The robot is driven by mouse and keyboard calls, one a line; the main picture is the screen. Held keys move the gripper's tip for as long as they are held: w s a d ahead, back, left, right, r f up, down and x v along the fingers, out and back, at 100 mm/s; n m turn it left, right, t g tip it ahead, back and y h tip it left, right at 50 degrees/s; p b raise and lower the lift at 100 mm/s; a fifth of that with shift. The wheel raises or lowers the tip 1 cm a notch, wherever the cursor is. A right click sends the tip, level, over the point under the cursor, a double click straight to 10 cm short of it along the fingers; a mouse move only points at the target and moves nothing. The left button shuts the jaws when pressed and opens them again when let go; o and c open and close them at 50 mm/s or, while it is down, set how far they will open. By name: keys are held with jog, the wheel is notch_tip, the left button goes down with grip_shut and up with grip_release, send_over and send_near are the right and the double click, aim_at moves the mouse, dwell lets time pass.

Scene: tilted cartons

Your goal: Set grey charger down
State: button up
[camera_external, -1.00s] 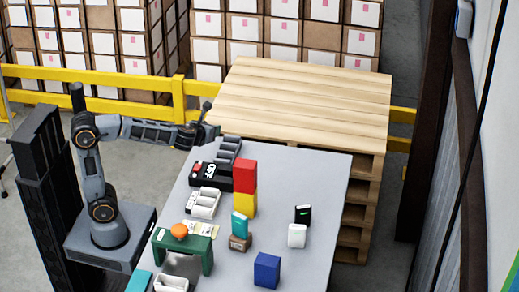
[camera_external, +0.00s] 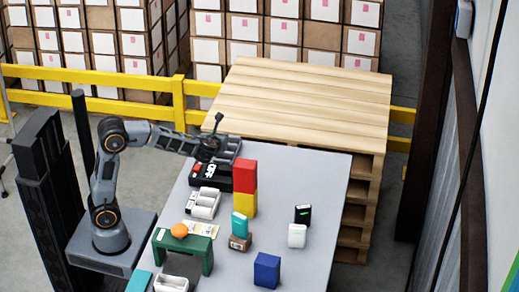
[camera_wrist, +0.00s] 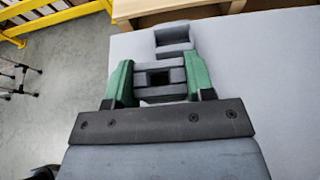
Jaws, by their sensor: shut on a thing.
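The grey charger (camera_external: 229,149) is a long block with several open bays, at the far left corner of the grey table (camera_external: 325,180). My gripper (camera_external: 209,151) is at its left side in the external view and hides part of it. In the wrist view the green fingers of my gripper (camera_wrist: 160,84) are shut on either side of the grey charger (camera_wrist: 173,38), whose open bays extend ahead. I cannot tell whether its underside touches the table.
A black box with a display (camera_external: 209,171) is close in front of the charger. A white charger (camera_external: 204,203) and green stand (camera_external: 184,250) are nearer. A wooden pallet stack (camera_external: 305,100) stands behind.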

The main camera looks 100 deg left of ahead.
jog(key=shift+w+a+f, duration=0.3)
jog(key=shift+a+f, duration=0.05)
jog(key=shift+f, duration=0.25)
jog(key=shift+w+a+f, duration=0.3)
jog(key=shift+f, duration=0.25)
jog(key=shift+f+b, duration=0.6)
jog(key=shift+f, duration=0.9)
jog(key=shift+f+b, duration=0.35)
jog(key=shift+b, duration=0.15)
jog(key=o, duration=0.9)
jog(key=shift+r, duration=0.1)
jog(key=shift+r+p, duration=0.45)
jog(key=shift+p, duration=0.2)
jog(key=p+v, duration=0.1)
jog(key=v, duration=1.1)
jog(key=shift+f, duration=0.2)
